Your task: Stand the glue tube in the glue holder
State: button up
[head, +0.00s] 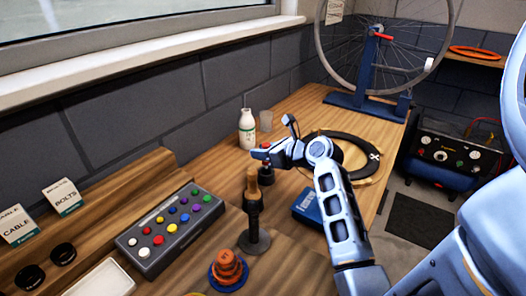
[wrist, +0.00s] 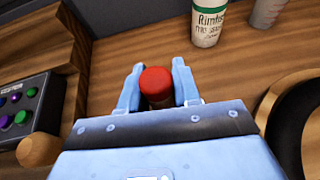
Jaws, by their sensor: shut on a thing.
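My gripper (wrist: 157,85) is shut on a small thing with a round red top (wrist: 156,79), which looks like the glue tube. The red top sits between the two fingers, and its dark lower part is mostly hidden by the gripper. In the head view, my gripper (head: 264,154) is over the wooden bench, in front of the white bottle. A dark, red-marked piece (head: 266,172) shows just below the fingers; I cannot tell whether it is only the tube or also a holder around it. I cannot make out the glue holder for certain.
A white bottle (head: 247,129) and a grey cup (head: 265,121) stand behind my gripper. A wood-handled tool (head: 253,181) stands upright in front. A button box (head: 170,228), blue box (head: 309,206) and black ring (head: 350,150) lie around. Bare bench (wrist: 115,60) shows left of the fingers.

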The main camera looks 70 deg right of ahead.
aim_at(263, 164)
jog(key=shift+f+b, duration=0.7)
jog(key=shift+f, duration=1.3)
dwell(0.3)
jog(key=shift+f, duration=0.4)
jog(key=shift+s+a+f+b, duration=0.1)
jog(key=shift+s+f+b, duration=0.1)
jog(key=shift+f+b, duration=0.35)
jog(key=shift+f, duration=0.1)
jog(key=shift+r+p, duration=0.3)
jog(key=shift+p, duration=0.3)
jog(key=shift+r+p, duration=0.7)
jog(key=shift+p, duration=0.1)
jog(key=shift+w+r+p, duration=0.15)
jog(key=shift+r+p, duration=0.65)
jog(key=shift+r, duration=0.45)
jog(key=shift+f+b, duration=0.35)
jog(key=shift+f, duration=1.2)
